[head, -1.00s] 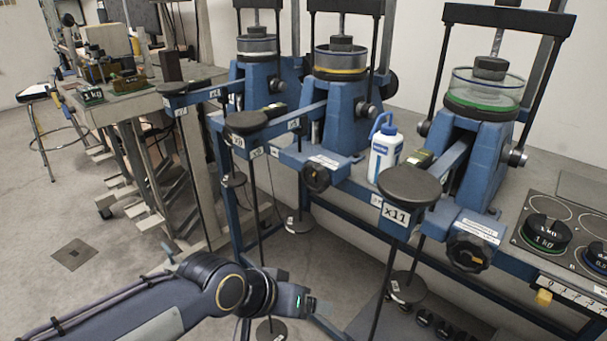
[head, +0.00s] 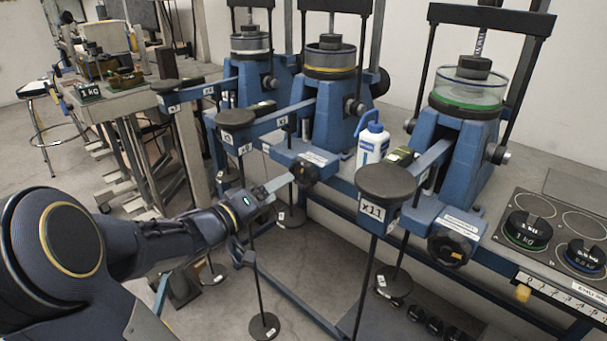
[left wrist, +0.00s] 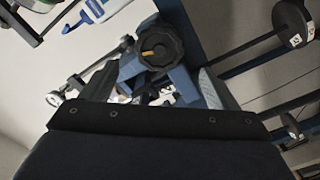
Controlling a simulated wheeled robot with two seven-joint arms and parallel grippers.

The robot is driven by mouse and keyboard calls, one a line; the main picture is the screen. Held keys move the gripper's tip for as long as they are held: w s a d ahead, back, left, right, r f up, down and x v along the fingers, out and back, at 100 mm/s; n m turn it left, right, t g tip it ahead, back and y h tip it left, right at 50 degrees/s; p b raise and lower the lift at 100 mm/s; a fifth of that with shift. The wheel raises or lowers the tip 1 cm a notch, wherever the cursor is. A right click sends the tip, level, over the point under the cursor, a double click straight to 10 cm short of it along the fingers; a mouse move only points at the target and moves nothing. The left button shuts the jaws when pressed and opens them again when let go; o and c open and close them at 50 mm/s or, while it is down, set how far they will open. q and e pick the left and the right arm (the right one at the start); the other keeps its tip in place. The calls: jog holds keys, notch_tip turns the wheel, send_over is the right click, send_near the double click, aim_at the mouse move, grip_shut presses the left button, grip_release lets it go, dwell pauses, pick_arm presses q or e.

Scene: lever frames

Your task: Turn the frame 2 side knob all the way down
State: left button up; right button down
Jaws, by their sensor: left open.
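The middle lever frame (head: 328,105), with a yellow ring on its cylinder, carries a black lobed side knob (head: 305,172) on its blue beam end. In the left wrist view the knob (left wrist: 162,44) shows face-on with a small yellow mark on it. My left gripper (head: 277,186) is open, its fingers pointing at the knob. In the left wrist view my left gripper (left wrist: 156,82) has one finger on each side, with the knob beyond and roughly between them. Contact cannot be told. My right gripper is not in view.
The round black lever pad marked x11 (head: 386,184) and another black side knob (head: 449,248) stand to the right. A white and blue bottle (head: 371,146) is behind the beam. Thin hanging rods with round weights (head: 264,326) are below my left arm.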

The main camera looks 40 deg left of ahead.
aim_at(300, 176)
pick_arm(q)
jog(key=w+b, duration=0.1)
jog(key=w, duration=0.4)
jog(key=w+b, duration=0.1)
jog(key=w, duration=0.2)
jog(key=shift+w+d+f+b, duration=0.1)
jog(key=shift+w+d+b, duration=0.2)
jog(key=shift+d, duration=0.1)
jog(key=shift+w, duration=0.35)
jog(key=shift+c, duration=0.3)
jog(key=shift+s, duration=0.1)
jog(key=c, duration=1.2)
